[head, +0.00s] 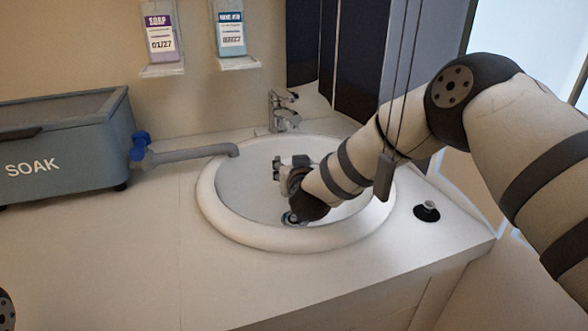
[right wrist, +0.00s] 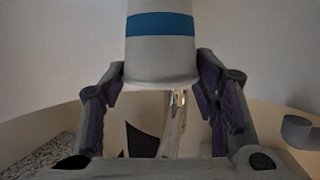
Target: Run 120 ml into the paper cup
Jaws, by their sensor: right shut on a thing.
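The paper cup (right wrist: 160,55), white with a blue band, is between the fingers of my right gripper (right wrist: 160,82) in the right wrist view. The gripper is shut on it. In the head view my right gripper (head: 281,168) is over the basin, right of the spout (head: 232,150), and I cannot make out the cup there. The grey spout runs from the tank marked SOAK (head: 62,145), past a blue valve knob (head: 140,143), and ends over the basin's left side. No water stream shows. The level in the cup is hidden. My left gripper is not in view.
The round white basin (head: 225,228) has a chrome tap (head: 284,112) behind it. A black knob (head: 427,211) stands on the counter at right. Two dispensers, purple (head: 160,30) and blue (head: 230,30), hang on the wall. The counter (head: 130,250) is clear at front left.

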